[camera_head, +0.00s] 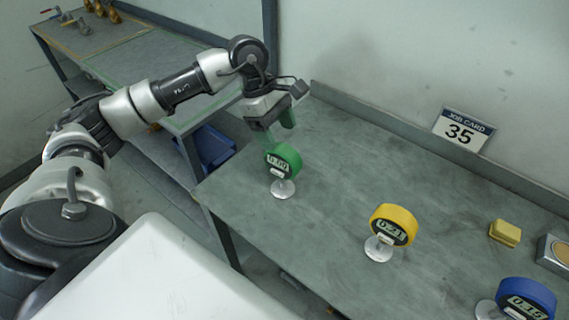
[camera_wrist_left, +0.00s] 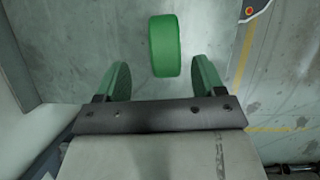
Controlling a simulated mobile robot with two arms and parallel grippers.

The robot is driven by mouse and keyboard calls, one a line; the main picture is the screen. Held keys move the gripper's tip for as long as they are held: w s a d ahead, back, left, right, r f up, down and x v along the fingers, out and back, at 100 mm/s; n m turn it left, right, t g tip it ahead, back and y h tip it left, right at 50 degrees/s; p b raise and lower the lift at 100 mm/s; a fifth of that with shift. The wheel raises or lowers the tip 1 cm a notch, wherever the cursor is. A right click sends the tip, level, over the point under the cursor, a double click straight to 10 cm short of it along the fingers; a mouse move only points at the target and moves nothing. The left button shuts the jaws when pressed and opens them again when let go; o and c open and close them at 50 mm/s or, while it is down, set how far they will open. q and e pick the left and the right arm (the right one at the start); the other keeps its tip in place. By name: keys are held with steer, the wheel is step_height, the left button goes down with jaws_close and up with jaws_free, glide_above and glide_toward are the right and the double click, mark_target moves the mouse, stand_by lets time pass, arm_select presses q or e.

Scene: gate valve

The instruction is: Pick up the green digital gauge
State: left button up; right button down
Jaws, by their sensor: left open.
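The green digital gauge (camera_head: 283,162) stands upright on a small round white base at the left end of the grey table. Its dark face with a display shows in the head view. In the left wrist view its green rim (camera_wrist_left: 164,46) lies ahead of the fingers, roughly midway between them. My left gripper (camera_head: 276,130) is open just above and behind the gauge, with its fingers (camera_wrist_left: 160,80) on either side of the gauge's line and nothing held. The gauge's base is hidden in the left wrist view. My right gripper is not in view.
A yellow gauge (camera_head: 393,226) and a blue gauge (camera_head: 526,299) stand farther right on the table (camera_head: 330,200). A yellow block (camera_head: 505,232), a grey box (camera_head: 555,253) and a job card sign (camera_head: 462,131) are also there. A blue bin (camera_head: 212,147) sits below, left of the table.

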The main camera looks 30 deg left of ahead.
mark_target(282, 148)
arm_select(q)
steer(key=shift+s+d+f, duration=0.1)
steer(key=shift+d+f, duration=0.1)
steer(key=shift+f, duration=0.2)
steer(key=shift+d+f, duration=0.1)
steer(key=shift+f, duration=0.1)
steer(key=p+x, duration=0.2)
steer(key=x, duration=0.2)
steer(key=shift+s+d+f+p, duration=0.1)
steer(key=shift+s+f+p, duration=0.1)
steer(key=shift+p, duration=0.1)
steer(key=shift+d+f, duration=0.15)
steer(key=shift+f, duration=0.25)
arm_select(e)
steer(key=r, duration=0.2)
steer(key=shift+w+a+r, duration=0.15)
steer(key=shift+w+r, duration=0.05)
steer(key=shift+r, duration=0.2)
arm_select(q)
steer(key=c, duration=0.5)
jaws_close()
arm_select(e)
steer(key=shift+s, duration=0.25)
